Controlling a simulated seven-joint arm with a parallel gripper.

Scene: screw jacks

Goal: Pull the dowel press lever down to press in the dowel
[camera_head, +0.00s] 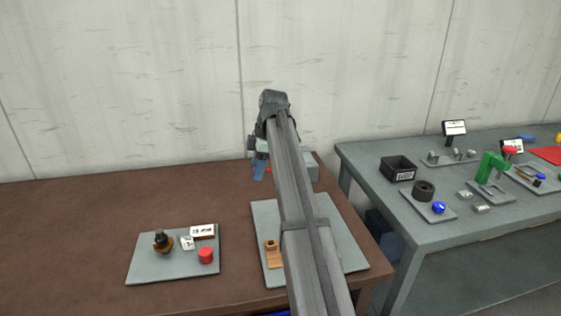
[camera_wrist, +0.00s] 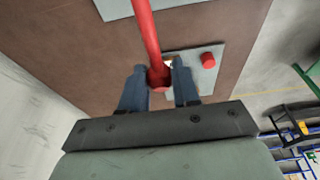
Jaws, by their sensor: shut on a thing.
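The red lever (camera_wrist: 147,30) runs down from the top edge of the wrist view to a round knob (camera_wrist: 159,77) at its end. My gripper (camera_wrist: 160,68) has its two blue fingers on either side of this knob and is shut on it. In the head view my gripper (camera_head: 260,170) is at the back of the brown table, and only a bit of red shows beside it. A grey block (camera_head: 312,170) behind my arm may belong to the press. My arm hides most of the press, and the dowel cannot be made out.
A grey plate (camera_head: 262,212) lies under my arm with a wooden block (camera_head: 273,255) on it. A second grey plate (camera_head: 145,270) at left holds a red cylinder (camera_head: 206,255) and several small items. A grey table (camera_head: 420,228) at right carries a black bin (camera_head: 398,168) and fixtures.

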